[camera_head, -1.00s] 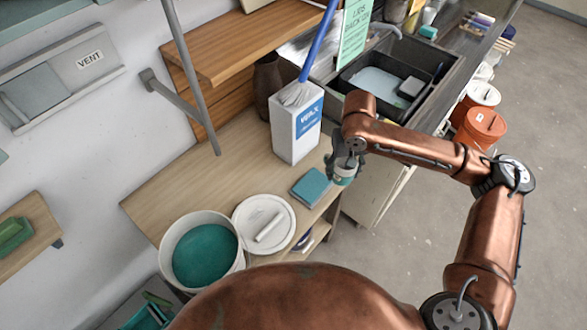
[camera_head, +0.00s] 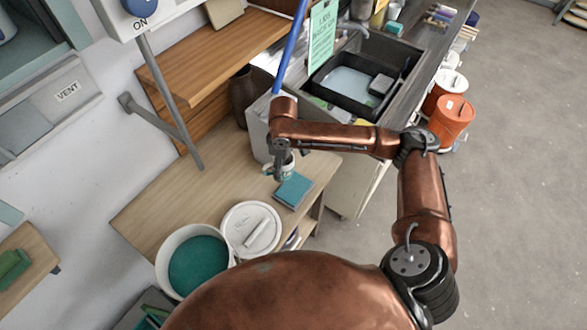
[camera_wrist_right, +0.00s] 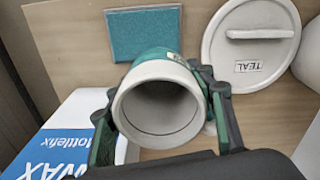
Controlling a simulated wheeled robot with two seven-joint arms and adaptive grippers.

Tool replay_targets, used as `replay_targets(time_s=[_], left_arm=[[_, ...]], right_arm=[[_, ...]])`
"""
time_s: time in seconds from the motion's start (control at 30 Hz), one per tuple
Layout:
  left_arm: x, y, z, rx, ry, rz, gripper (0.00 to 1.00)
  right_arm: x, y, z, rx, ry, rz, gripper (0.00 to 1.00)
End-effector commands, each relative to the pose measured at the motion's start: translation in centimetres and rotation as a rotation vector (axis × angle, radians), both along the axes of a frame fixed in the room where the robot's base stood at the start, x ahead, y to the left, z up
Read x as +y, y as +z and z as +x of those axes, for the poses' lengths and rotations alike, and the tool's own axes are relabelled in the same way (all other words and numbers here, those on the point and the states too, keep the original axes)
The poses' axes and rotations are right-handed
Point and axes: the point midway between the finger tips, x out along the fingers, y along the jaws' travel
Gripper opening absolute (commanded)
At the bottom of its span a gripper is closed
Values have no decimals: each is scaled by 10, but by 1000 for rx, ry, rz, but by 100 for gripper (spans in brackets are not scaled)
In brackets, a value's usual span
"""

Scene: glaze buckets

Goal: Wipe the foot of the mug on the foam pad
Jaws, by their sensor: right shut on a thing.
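My right gripper (camera_head: 281,170) is shut on the mug (camera_head: 288,163), which has a white rim and teal on its body. In the right wrist view the mug (camera_wrist_right: 160,107) sits between the two fingers of my right gripper (camera_wrist_right: 160,115), its round opening facing the camera. The foam pad (camera_head: 293,190) is a flat teal square on the wooden table, just to the right of and nearer than the mug. In the right wrist view the pad (camera_wrist_right: 144,34) lies beyond the mug, partly covered by it. The mug's foot is hidden. My left gripper is not in view.
A WAX carton (camera_head: 257,130) stands behind the gripper, close to it; it also shows in the right wrist view (camera_wrist_right: 75,135). A white lid (camera_head: 251,229) and a bucket of teal glaze (camera_head: 197,262) stand left of the pad. The table (camera_head: 170,205) is clear at left.

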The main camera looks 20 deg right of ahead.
Motion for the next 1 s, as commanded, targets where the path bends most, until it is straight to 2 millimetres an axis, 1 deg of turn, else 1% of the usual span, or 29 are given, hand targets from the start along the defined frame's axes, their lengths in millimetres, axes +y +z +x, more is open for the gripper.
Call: replay_targets(time_s=[0.03,0.27,0.4,0.6,0.7,0.8,0.9,1.0], left_arm=[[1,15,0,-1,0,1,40],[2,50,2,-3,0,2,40],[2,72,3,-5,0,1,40],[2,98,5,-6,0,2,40],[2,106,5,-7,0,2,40],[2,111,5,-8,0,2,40],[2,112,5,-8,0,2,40],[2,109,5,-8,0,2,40]], right_arm=[[-1,3,1,-1,70,1,11],[-10,-12,3,-12,448,-3,11],[-17,-22,1,-15,681,-11,11],[-26,-37,-4,-15,981,-23,11],[-30,-43,-7,-12,1091,-28,11],[-33,-48,-9,-12,1164,-32,11],[-33,-51,-10,-11,1203,-33,11],[-34,-55,-10,-11,1216,-34,11]])
